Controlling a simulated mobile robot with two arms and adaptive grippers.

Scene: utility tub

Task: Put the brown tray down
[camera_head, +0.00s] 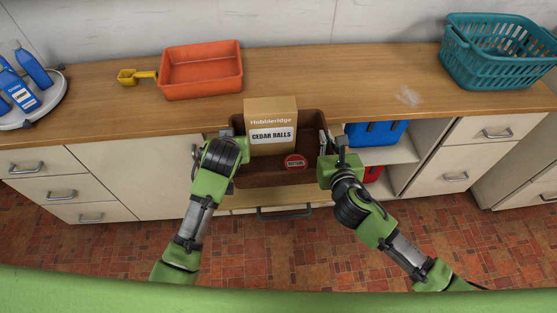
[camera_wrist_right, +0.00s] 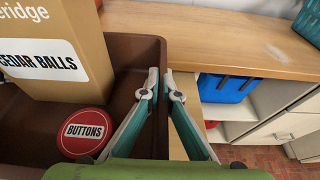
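The brown tray (camera_head: 263,178) is level at the counter's front edge, above an open drawer. It holds a tall cardboard box (camera_head: 271,112) labelled Cedar Balls and a round red Buttons tin (camera_head: 295,161). In the right wrist view, my right gripper (camera_wrist_right: 161,78) has one finger inside and one outside the tray's right wall (camera_wrist_right: 128,50), closed on it. In the head view, my right gripper (camera_head: 326,150) is at that wall. My left gripper (camera_head: 229,136) is at the left wall, closed on it, its fingers mostly hidden by its wrist. Contact below the tray is hidden.
An orange tray (camera_head: 202,87) and a yellow scoop (camera_head: 136,77) lie left on the wooden counter (camera_head: 340,72). Blue bottles (camera_head: 31,68) stand on a round white stand (camera_head: 54,101). A teal basket (camera_head: 498,52) is far right. The counter's middle is clear. A blue bin (camera_head: 372,134) sits below.

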